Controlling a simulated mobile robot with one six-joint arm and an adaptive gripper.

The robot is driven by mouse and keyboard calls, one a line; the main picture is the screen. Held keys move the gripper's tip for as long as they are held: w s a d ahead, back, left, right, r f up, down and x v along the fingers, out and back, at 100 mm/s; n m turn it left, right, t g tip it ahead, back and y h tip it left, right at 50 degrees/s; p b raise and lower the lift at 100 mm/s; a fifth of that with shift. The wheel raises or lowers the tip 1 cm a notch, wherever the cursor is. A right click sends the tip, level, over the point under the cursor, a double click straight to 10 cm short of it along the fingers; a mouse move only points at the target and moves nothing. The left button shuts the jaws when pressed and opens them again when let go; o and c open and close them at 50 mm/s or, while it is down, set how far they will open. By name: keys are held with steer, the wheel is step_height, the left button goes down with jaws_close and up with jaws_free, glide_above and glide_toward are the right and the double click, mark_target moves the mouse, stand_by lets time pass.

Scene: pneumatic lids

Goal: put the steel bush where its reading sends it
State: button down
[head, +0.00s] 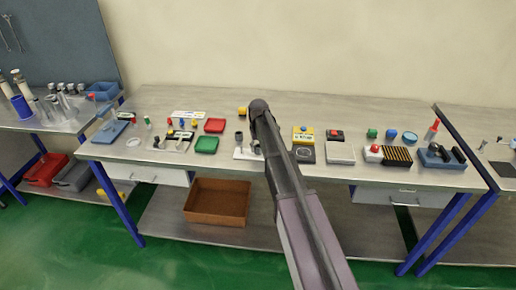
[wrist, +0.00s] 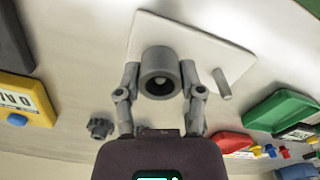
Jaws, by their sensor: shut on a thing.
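The steel bush (wrist: 160,72) is a grey ring with a dark bore in the wrist view. My gripper (wrist: 160,84) is shut on it, one finger on each side. The bush is in front of a white plate (wrist: 188,42), which has a short grey peg (wrist: 222,84) standing to the right of the bush. I cannot tell whether the bush touches the plate. In the head view my arm hides the gripper and the bush; the white plate (head: 238,155) shows beside the arm. A yellow device with a display (wrist: 25,98) is at the left of the wrist view; its reading is unclear.
A red tray (head: 215,125) and a green tray (head: 205,145) are left of my arm. The yellow device (head: 303,131) stands to its right. A small dark knob (wrist: 100,127) lies near my gripper. A brown bin (head: 216,204) sits on the lower shelf.

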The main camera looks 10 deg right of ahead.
steer(key=shift+f+b, duration=0.55)
steer(key=shift+f, duration=0.05)
stand_by(0.5)
steer(key=shift+c, duration=0.6)
jaws_free()
steer(key=shift+o, duration=0.6)
steer(key=shift+r+p, duration=3.55)
steer(key=s, duration=2.9)
steer(key=shift+s+m, duration=0.15)
steer(key=shift+m, duration=0.25)
